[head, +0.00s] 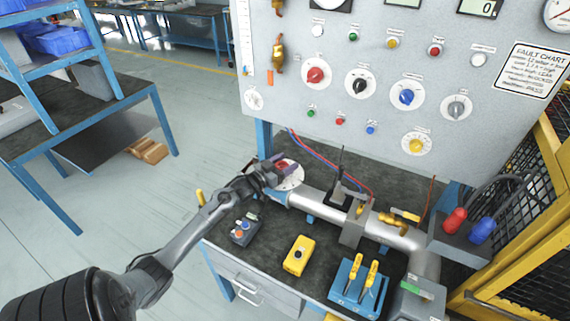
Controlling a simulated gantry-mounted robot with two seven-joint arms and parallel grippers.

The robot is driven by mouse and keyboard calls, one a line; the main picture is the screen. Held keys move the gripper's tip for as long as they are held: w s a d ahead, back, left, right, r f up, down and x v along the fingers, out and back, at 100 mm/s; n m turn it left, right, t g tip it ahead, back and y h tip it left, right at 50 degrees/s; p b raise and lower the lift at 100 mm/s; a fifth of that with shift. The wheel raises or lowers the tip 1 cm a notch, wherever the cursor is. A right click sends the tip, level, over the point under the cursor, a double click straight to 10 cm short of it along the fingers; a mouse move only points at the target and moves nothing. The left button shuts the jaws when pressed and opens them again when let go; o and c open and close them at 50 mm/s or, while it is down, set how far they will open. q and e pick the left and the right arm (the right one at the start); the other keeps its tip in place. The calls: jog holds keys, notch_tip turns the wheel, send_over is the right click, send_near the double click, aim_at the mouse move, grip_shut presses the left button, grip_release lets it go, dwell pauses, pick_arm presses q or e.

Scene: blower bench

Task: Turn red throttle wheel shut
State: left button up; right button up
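The red throttle wheel (284,164) shows as a small red patch in front of a pale round disc (293,178) at the left end of the silver pipe (318,203). My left gripper (276,173) is right at the wheel, reaching in from the left, and overlaps it in the head view. The gripper's dark fingers and the wheel blend together, so I cannot tell whether the fingers are closed on it. Much of the wheel is hidden behind the gripper. My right gripper is not in view.
A grey control panel (385,100) with coloured knobs stands behind the bench. A dark control box (244,229), a yellow box (299,255) and a blue tool holder (358,284) sit in front of the pipe. Red and blue levers (455,221) and a yellow cage (530,240) are at right.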

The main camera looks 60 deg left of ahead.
pick_arm(q)
jog(key=c, duration=0.5)
jog(key=m+h+b, duration=0.1)
jog(key=m+h, duration=0.1)
jog(key=h, duration=0.1)
jog(key=shift+f, duration=0.15)
jog(key=shift+d+m+h+b, duration=0.1)
jog(key=shift+m+h+b, duration=0.3)
jog(key=shift+h, duration=0.2)
jog(key=shift+d+h, duration=0.1)
jog(key=shift+h, duration=0.3)
jog(key=o, duration=1)
jog(key=s, duration=0.3)
jog(key=s+p, duration=0.1)
jog(key=s, duration=0.3)
jog(key=s+a, duration=0.1)
jog(key=s, duration=0.2)
jog(key=shift+s, duration=0.4)
